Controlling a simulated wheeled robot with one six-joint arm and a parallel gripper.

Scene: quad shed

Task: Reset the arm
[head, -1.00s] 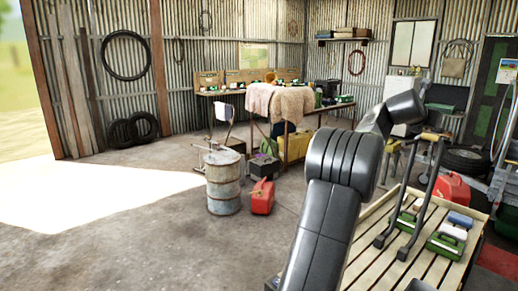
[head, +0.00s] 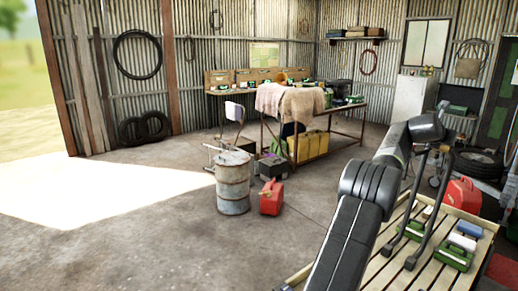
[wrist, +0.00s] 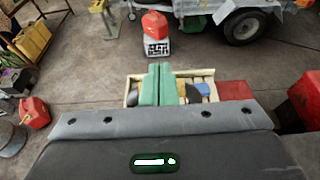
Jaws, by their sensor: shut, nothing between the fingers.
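My arm rises from the bottom of the head view, bends at a thick dark joint and reaches up and right to a wrist beside the white fridge (head: 414,97).
The wooden tray (head: 383,272) holds green cases (head: 452,254) and a blue-white box (head: 468,230). A rusty drum (head: 233,183) and red fuel can (head: 271,197) stand left. A workbench (head: 345,108) is behind. The left floor is clear.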

